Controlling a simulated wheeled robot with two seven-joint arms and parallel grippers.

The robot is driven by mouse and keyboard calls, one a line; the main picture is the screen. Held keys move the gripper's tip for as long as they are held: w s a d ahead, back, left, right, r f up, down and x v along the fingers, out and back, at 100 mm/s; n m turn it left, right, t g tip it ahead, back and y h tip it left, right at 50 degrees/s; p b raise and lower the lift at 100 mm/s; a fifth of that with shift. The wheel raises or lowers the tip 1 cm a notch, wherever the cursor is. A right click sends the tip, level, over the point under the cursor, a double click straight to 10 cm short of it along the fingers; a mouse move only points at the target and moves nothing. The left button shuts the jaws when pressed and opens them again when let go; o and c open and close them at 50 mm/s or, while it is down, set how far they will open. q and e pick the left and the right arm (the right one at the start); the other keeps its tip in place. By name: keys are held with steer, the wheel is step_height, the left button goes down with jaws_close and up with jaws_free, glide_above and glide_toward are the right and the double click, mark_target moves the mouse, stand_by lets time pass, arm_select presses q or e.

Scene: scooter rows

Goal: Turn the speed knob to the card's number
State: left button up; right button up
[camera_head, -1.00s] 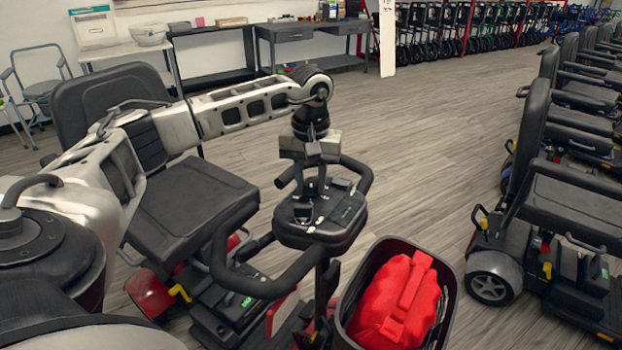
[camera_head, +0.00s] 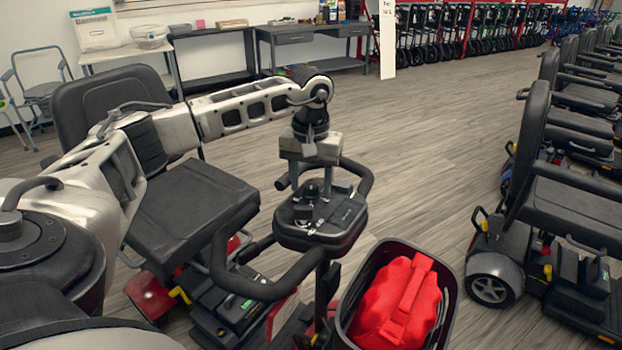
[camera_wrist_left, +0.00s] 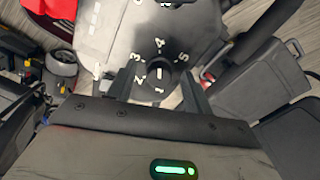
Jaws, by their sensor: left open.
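The black speed knob (camera_wrist_left: 157,75) stands on the scooter's dark console, with white numbers 1 to 5 around it in the left wrist view. A short white mark shows on its lower side in that view; I cannot tell for sure which number it points to. In the head view the knob (camera_head: 310,190) is partly behind the gripper. My left gripper (camera_wrist_left: 157,90) is open, one finger on each side of the knob, apart from it as far as I can see. It also shows in the head view (camera_head: 312,188), pointing down over the console (camera_head: 343,222). I cannot make out a card's number.
Black handlebars (camera_head: 262,285) curve around the console. A basket (camera_head: 453,292) with a red bag (camera_head: 398,305) hangs in front. The scooter's seat (camera_head: 190,205) is at the left. More scooters (camera_head: 580,215) stand at the right, with clear floor between.

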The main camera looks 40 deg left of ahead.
arm_select(q)
step_height(320, 180, up, 10)
step_height(320, 180, up, 6)
steer(key=p, duration=0.1)
glide_above(312, 186)
steer(key=shift+a, duration=0.15)
arm_select(e)
steer(key=shift+s+d, duration=0.1)
steer(key=shift+d, duration=0.05)
steer(key=shift+r, duration=0.1)
stand_by(0.4)
